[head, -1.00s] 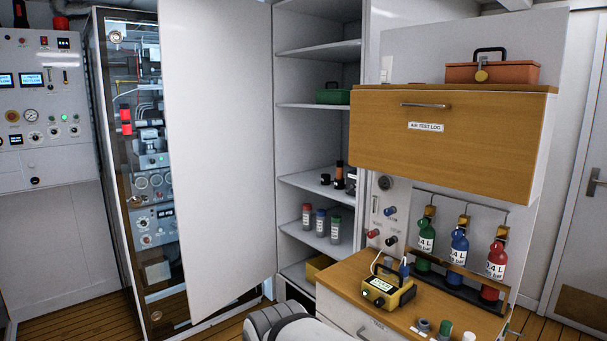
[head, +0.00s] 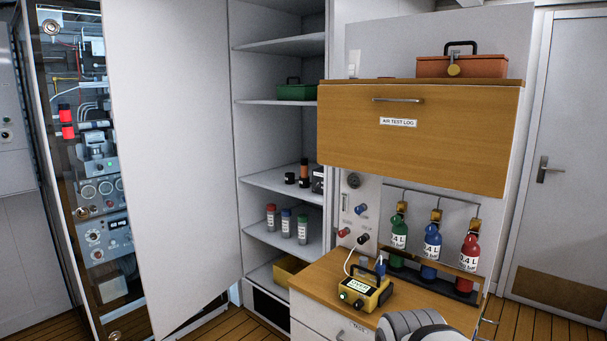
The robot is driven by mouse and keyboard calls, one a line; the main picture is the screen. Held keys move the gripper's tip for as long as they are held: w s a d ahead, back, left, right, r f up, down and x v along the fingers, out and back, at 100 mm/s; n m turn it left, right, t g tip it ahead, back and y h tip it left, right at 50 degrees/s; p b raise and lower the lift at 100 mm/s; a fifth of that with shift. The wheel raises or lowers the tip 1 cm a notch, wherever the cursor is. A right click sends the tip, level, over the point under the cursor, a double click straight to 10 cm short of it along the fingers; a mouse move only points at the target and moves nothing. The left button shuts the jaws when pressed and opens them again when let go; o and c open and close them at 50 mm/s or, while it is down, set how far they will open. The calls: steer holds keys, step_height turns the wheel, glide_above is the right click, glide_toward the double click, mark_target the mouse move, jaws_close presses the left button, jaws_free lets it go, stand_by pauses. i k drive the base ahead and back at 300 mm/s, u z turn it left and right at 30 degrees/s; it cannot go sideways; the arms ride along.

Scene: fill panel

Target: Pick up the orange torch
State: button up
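A slim upright cylinder, orange with a black top and base (head: 304,172), stands on the middle shelf of the open white cabinet. It looks like the orange torch, but it is small in the picture. Short black items stand to its left, and a dark box-like item (head: 318,180) stands close on its right. A rounded grey-white part of my arm shows at the bottom edge, in front of the wooden counter. My gripper's fingers are not in view.
The cabinet's white door (head: 175,150) stands open on the left. Capped bottles (head: 286,223) stand one shelf below. A green box (head: 296,90) sits above. The wooden counter (head: 325,275) holds a yellow meter (head: 365,292); the wooden cupboard (head: 420,140) juts out above it.

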mark_target(304, 161)
steer(key=u, duration=0.05)
steer(key=i, duration=1)
steer(key=u, duration=0.35)
steer(key=k, duration=1.15)
steer(key=u, duration=0.9)
steer(key=i, duration=2.05)
steer(key=z, duration=0.4)
steer(key=i, duration=1.5)
steer(key=z, duration=1.35)
steer(key=i, duration=1)
steer(key=z, duration=0.55)
